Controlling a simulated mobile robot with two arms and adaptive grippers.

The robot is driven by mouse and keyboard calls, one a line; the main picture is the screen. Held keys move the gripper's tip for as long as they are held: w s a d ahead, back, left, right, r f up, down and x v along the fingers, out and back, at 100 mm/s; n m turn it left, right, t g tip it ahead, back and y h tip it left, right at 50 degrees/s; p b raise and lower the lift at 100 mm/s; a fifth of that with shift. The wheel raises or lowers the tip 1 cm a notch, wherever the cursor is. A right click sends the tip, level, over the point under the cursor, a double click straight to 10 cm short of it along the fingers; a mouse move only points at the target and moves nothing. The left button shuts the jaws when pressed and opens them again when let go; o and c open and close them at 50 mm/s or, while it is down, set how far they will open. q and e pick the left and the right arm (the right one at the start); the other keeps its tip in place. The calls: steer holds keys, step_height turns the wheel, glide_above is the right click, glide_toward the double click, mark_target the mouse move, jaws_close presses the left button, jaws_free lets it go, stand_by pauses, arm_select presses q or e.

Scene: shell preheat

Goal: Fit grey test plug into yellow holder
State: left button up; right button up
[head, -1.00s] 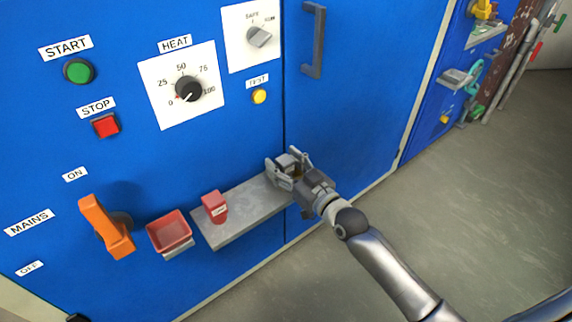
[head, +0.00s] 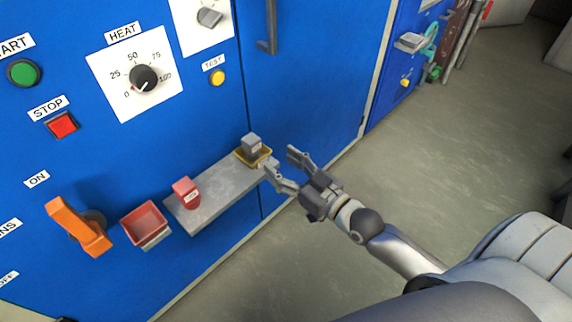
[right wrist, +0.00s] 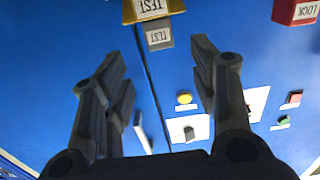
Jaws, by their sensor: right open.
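The grey test plug (head: 252,144) stands upright in the yellow holder (head: 265,152) at the right end of the grey shelf. Its lower part is hidden by the holder, so I cannot tell how deep it sits. My right gripper (head: 281,160) is open and empty, a little to the right of the holder and apart from the plug. In the right wrist view, the right gripper (right wrist: 159,58) has its fingers spread wide. My left gripper is out of view.
On the grey shelf (head: 220,192) stands a red labelled block (head: 186,192). A red tray (head: 145,222) and an orange mains handle (head: 78,228) are further left on the blue cabinet. Open floor (head: 470,130) lies to the right.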

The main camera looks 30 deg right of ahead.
steer(key=s+a+f+g+h, duration=0.1)
steer(key=s+f+g, duration=0.2)
steer(key=f, duration=0.4)
steer(key=s+a+f+g+h, duration=0.2)
steer(key=s+f+g, duration=0.15)
steer(key=f, duration=0.25)
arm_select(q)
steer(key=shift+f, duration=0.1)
arm_select(e)
steer(key=s+d+f+m+g+h, duration=0.2)
steer(key=s+f+g, duration=0.5)
steer(key=s, duration=0.6)
steer(key=shift+s+f+h, duration=0.35)
steer(key=shift+f+h, duration=0.15)
steer(key=shift+f, duration=0.35)
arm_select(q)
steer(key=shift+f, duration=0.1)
arm_select(e)
steer(key=shift+f+g, duration=0.1)
steer(key=shift+g, duration=0.15)
